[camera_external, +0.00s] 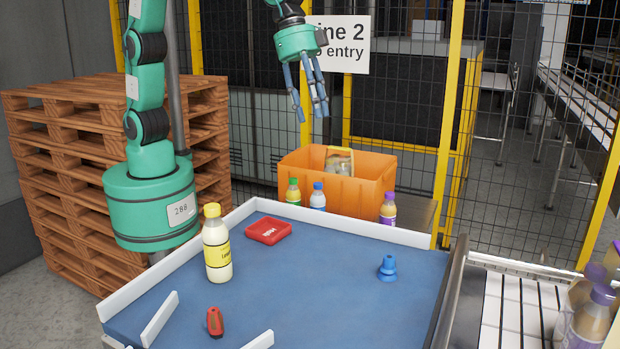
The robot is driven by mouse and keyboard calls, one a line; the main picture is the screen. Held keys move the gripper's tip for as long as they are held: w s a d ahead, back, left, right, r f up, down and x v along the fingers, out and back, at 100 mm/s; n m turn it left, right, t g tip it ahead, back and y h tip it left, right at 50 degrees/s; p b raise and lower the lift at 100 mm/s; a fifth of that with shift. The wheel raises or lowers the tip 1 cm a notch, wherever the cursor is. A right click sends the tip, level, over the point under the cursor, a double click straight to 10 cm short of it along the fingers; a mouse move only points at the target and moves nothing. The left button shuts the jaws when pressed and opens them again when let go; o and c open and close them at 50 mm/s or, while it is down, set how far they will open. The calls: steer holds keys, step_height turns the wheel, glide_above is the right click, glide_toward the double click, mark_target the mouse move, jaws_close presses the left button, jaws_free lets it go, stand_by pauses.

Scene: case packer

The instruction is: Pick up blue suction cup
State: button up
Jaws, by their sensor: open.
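The blue suction cup (388,267) stands upright on the right part of the blue table surface (330,300), with clear space around it. My gripper (312,119) is high above the back of the table, up and to the left of the suction cup. Its blue-grey fingers point down and are apart, with nothing between them. The suction cup is fully visible.
A yellow bottle (217,243), a red box (268,230) and a red-orange tool (215,322) are on the table's left half. White rails (345,222) edge it. Behind stand an orange crate (367,190) and several small bottles. A conveyor (515,312) adjoins on the right.

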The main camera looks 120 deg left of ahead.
steer(key=w+d+f+m+p, duration=0.1)
steer(key=w+d+f+p, duration=0.35)
steer(key=w, duration=0.75)
steer(key=m+g+p, duration=0.1)
steer(key=m+p, duration=0.1)
glide_toward(389, 256)
step_height(389, 256, up, 3)
steer(key=shift+s+a+h, duration=0.3)
steer(key=shift+a, duration=0.2)
steer(key=shift+f, duration=0.1)
steer(key=shift+p+x, duration=0.5)
steer(key=shift+x, duration=3.75)
steer(key=shift+f, duration=0.2)
steer(key=shift+p+x, duration=0.75)
steer(key=shift+x, duration=1.6)
steer(key=shift+d, duration=0.1)
